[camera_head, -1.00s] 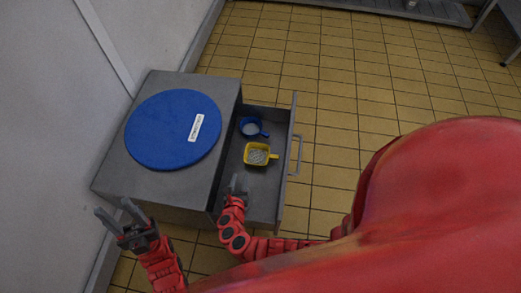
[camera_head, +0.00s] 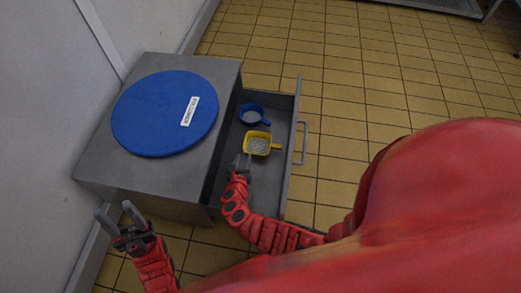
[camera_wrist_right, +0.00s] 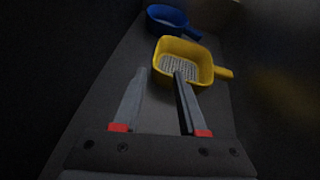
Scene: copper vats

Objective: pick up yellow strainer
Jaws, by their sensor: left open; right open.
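The yellow strainer (camera_head: 258,144) is a square pan with a mesh bottom and a short handle pointing right. It lies in the open drawer (camera_head: 270,184). It also shows in the right wrist view (camera_wrist_right: 184,63), just beyond my fingertips. My right gripper (camera_head: 241,161) is open and empty over the drawer, close to the strainer's near side. In the right wrist view its right fingertip (camera_wrist_right: 160,75) overlaps the near wall of the strainer; I cannot tell whether they touch. My left gripper (camera_head: 115,215) is open and empty, in front of the cabinet's near left side.
A blue strainer (camera_head: 253,115) lies behind the yellow one in the drawer and also shows in the right wrist view (camera_wrist_right: 172,21). A blue round lid (camera_head: 150,115) sits on the grey cabinet (camera_head: 95,165). The drawer front has a handle (camera_head: 302,143). Tiled floor right of it is clear.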

